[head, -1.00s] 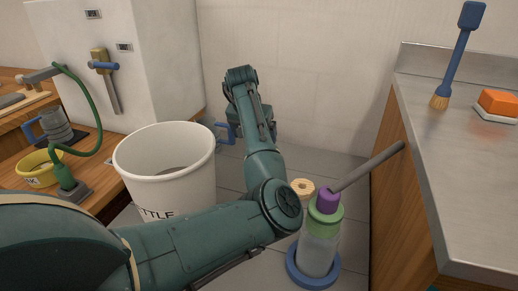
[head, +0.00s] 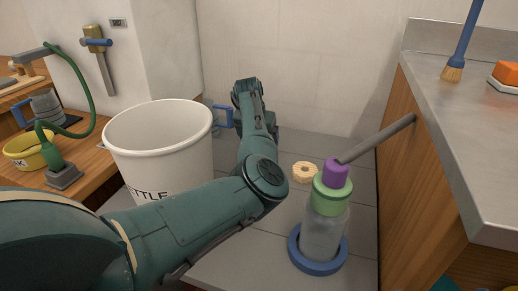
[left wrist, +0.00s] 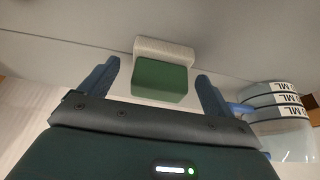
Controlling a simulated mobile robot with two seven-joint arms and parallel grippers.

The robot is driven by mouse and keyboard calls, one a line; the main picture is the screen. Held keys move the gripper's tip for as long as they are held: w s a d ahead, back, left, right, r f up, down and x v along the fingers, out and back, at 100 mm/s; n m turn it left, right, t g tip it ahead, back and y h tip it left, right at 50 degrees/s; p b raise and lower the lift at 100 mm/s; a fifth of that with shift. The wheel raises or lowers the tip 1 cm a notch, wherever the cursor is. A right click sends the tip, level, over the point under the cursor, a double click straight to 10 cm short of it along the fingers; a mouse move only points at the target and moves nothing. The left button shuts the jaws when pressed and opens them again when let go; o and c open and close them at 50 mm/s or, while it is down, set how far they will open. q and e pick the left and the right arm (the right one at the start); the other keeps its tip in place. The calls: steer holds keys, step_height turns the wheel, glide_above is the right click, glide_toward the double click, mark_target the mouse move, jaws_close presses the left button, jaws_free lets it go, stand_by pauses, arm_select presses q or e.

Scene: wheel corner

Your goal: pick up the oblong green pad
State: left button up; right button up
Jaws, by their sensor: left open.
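The green pad (left wrist: 160,80) shows in the left wrist view as a green block with a whitish part (left wrist: 165,50) against its far side. My left gripper (left wrist: 157,70) is open, with one blue finger to each side of the pad. Gaps show between the pad and both fingers, so it is not gripped. In the head view I cannot make out the pad, and my left arm hides much of the area around its far end. My right gripper is in neither view.
A clear container with ML labels (left wrist: 285,120) stands right of the left gripper. In the head view, a white bucket (head: 158,165) stands left of my arm. A bottle (head: 322,232) in a blue ring and a wooden counter (head: 440,170) are to the right.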

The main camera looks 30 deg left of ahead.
arm_select(q)
steer(key=shift+w+f, duration=0.2)
steer(key=shift+f, duration=0.25)
steer(key=c, duration=1.1)
